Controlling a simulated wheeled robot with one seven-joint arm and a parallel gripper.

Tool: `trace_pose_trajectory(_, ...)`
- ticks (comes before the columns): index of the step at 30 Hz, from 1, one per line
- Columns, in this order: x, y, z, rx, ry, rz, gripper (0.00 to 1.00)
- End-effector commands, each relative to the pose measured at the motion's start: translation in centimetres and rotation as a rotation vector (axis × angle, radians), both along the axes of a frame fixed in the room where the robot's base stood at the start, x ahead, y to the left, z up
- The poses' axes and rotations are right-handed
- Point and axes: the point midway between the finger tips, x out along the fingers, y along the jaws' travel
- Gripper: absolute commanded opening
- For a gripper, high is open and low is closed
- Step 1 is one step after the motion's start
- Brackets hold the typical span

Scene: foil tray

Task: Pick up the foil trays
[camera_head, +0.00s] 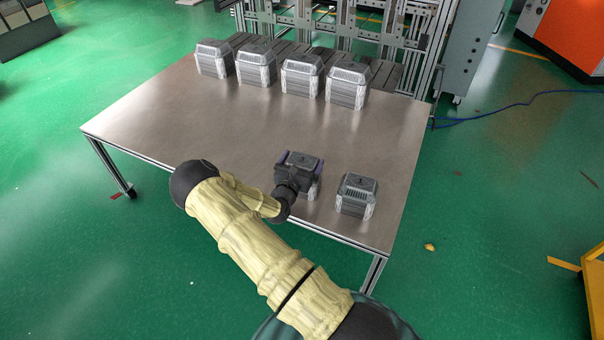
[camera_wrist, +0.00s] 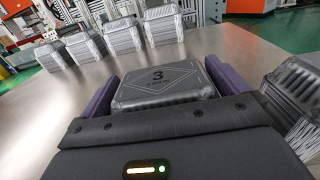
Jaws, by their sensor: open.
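My gripper (camera_wrist: 168,93) is open, with its two purple fingers on either side of a silver foil tray stack (camera_wrist: 160,86) marked with a 3. Several more foil tray stacks (camera_head: 300,78) stand in a row along the table's back edge.
The metal table (camera_head: 190,120) is bare between the back row and my gripper, and on its left side. A metal frame (camera_head: 400,45) stands behind the table. The gap between the near two stacks is narrow.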

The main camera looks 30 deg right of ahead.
Motion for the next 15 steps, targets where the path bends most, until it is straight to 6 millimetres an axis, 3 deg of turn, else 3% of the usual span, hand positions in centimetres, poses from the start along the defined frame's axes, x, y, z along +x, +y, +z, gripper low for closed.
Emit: trace_pose_trajectory(15,0.01,-0.02,0.01,-0.001,0.001,0.0,0.98)
